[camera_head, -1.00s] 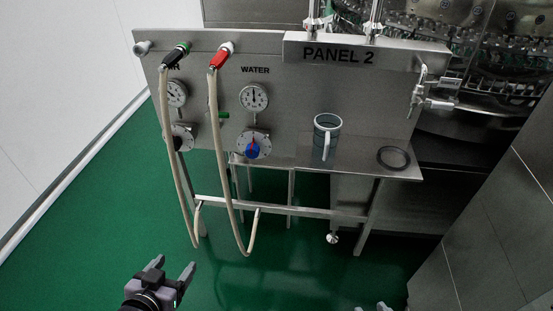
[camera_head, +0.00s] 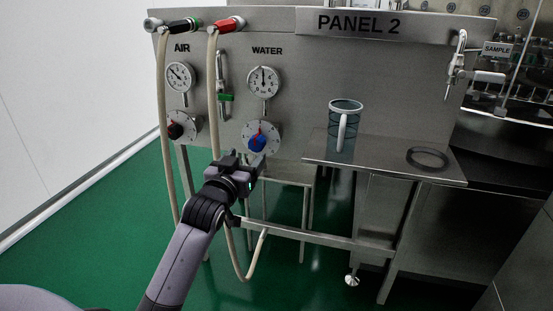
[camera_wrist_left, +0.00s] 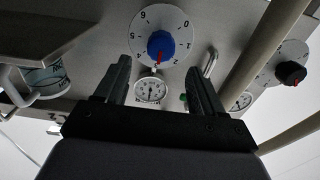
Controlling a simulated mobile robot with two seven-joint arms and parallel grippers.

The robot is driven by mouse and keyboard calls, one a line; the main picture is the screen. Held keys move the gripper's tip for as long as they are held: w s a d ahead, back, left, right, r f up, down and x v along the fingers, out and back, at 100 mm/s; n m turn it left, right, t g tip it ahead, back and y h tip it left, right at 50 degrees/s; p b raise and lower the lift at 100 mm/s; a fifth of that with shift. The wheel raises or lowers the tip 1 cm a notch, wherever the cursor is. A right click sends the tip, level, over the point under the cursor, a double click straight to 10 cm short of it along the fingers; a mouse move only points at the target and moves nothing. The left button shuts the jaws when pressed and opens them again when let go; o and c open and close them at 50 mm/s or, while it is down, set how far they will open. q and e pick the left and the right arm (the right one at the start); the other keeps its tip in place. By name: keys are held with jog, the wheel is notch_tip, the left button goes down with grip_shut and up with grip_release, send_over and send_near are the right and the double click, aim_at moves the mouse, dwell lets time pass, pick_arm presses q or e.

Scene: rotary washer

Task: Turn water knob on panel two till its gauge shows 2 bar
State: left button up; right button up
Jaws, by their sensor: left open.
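The blue water knob (camera_head: 257,143) with a red pointer sits on a round white dial below the WATER gauge (camera_head: 264,82) on panel 2. The gauge needle points roughly straight up; its numbers are too small to read. My left gripper (camera_head: 243,163) is open and empty, just below and in front of the knob. In the left wrist view the picture is turned over: the knob (camera_wrist_left: 160,45) shows beyond and between my open fingertips (camera_wrist_left: 157,72), apart from both. Its dial has printed numbers, and the gauge (camera_wrist_left: 150,90) shows below it. My right gripper is out of view.
A beige hose (camera_head: 213,95) hangs close to the left of the water dial. The AIR gauge (camera_head: 180,77) and dark air knob (camera_head: 175,131) are further left. A steel shelf (camera_head: 385,158) on the right holds a clear jug (camera_head: 343,125) and a black ring (camera_head: 428,158).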

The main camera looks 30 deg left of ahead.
aim_at(255, 144)
pick_arm(q)
jog(key=shift+b+x, duration=1.05)
jog(key=shift+x, duration=2.5)
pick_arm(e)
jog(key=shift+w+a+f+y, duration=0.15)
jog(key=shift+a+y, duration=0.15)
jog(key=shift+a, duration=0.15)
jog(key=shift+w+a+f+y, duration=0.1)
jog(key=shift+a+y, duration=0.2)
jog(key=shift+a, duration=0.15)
pick_arm(q)
jog(key=shift+a, duration=0.1)
jog(key=shift+r, duration=0.1)
jog(key=c, duration=1.1)
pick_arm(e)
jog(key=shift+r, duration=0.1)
